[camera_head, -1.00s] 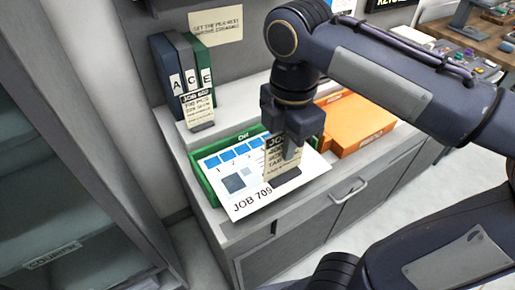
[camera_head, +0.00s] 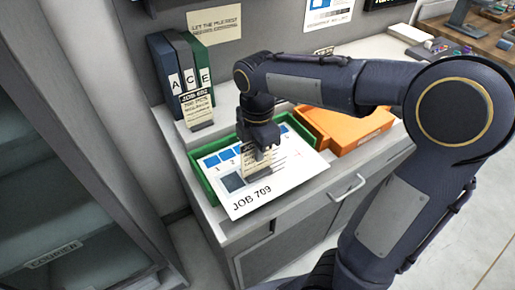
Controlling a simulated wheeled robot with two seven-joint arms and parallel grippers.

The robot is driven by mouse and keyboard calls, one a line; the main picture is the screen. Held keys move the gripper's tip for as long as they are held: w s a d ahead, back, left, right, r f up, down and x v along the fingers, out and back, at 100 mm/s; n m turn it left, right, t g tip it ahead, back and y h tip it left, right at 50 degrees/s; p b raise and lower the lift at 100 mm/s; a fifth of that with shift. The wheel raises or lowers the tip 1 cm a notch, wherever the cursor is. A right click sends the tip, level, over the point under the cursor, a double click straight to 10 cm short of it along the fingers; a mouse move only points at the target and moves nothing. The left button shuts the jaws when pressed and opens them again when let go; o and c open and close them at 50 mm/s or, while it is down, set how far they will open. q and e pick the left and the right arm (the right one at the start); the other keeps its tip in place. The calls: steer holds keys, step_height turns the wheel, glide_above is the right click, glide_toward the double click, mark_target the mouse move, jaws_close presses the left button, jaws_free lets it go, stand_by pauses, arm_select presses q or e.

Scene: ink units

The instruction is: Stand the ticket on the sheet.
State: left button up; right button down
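The ticket (camera_head: 256,167) is a small cream card with dark print, upright over the upper middle of the sheet. The sheet (camera_head: 285,183) is white, marked JOB 709, with blue squares and a grey block, and lies across a green tray (camera_head: 203,184). My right gripper (camera_head: 262,153) points down and is shut on the ticket, hiding its upper part. I cannot tell whether the ticket's foot touches the sheet. My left gripper is not in view.
Binders A, C and E (camera_head: 180,75) stand at the back left, with another printed ticket (camera_head: 196,108) before them. An orange tray (camera_head: 345,127) lies right of the green tray. A drawer handle (camera_head: 347,188) juts from the cabinet front.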

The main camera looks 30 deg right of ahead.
steer(key=shift+f, duration=0.1)
steer(key=shift+f, duration=0.15)
steer(key=c, duration=1.6)
jaws_free()
